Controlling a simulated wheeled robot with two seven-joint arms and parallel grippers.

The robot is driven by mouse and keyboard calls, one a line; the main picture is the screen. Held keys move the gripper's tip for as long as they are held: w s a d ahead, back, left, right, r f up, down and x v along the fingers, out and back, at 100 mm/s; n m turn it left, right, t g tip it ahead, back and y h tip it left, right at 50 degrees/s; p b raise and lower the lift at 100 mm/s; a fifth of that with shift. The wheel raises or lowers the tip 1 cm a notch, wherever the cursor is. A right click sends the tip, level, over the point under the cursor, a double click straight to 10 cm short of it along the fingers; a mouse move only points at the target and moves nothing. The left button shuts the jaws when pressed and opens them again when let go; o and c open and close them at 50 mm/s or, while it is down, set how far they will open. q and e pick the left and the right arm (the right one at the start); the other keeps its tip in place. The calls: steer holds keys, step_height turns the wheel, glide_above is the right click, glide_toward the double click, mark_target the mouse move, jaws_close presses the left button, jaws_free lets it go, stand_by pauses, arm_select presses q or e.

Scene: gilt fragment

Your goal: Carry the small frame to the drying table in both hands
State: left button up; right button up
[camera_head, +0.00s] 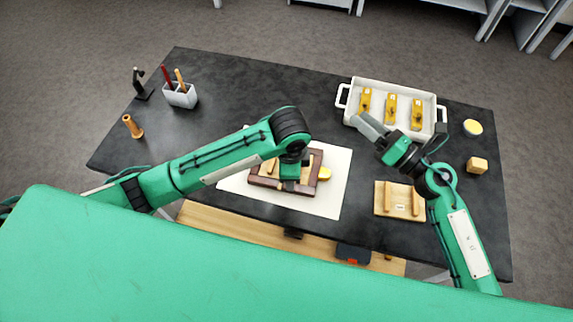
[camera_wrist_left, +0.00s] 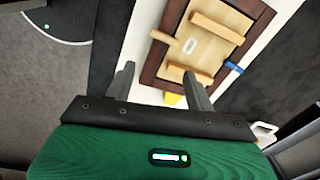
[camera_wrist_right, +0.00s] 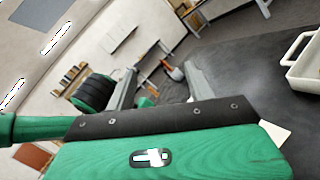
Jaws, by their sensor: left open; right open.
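The small frame (camera_head: 317,172) has a dark brown rim and lies flat on a white sheet (camera_head: 335,195) on the dark table. It also shows in the left wrist view (camera_wrist_left: 246,45), with a pale wooden board and bars inside its rim. My left gripper (camera_head: 289,186) is over the frame and hides part of it. In the left wrist view, the open fingers (camera_wrist_left: 157,85) are empty, close to the frame's near edge. My right gripper (camera_head: 369,127) is open and empty, right of the frame, near the white tray. I cannot tell which surface is the drying table.
A wooden board with bars (camera_head: 400,200) lies at right, near a wooden block (camera_head: 477,165) and a round yellow-topped tin (camera_head: 473,127). A brush cup (camera_head: 180,96) and wooden peg (camera_head: 132,126) stand at left.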

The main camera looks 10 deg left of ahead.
mark_target(333, 178)
arm_select(q)
steer(key=w+a+r+m+y, duration=0.2)
steer(key=w+a+r+y, duration=0.2)
steer(key=a, duration=0.5)
steer(key=w+r, duration=0.1)
steer(key=w, duration=0.1)
steer(key=shift+w+r+g+y, duration=0.25)
steer(key=shift+w+g+y, duration=0.05)
steer(key=shift+w+g, duration=0.1)
arm_select(e)
steer(key=s+d+f+n+g+h, duration=0.1)
steer(key=d+f+n+g+h, duration=0.5)
steer(key=f+n+g, duration=0.4)
step_height(333, 178, down, 2)
steer(key=n+h, duration=0.1)
steer(key=n, duration=0.2)
steer(key=shift+s+f+h, duration=0.15)
steer(key=shift+h, duration=0.25)
arm_select(q)
steer(key=shift+a, duration=0.1)
steer(key=x, duration=1.4)
arm_select(e)
steer(key=x, duration=1.4)
arm_select(q)
steer(key=shift+r, duration=0.1)
jaws_close()
arm_select(e)
jaws_close()
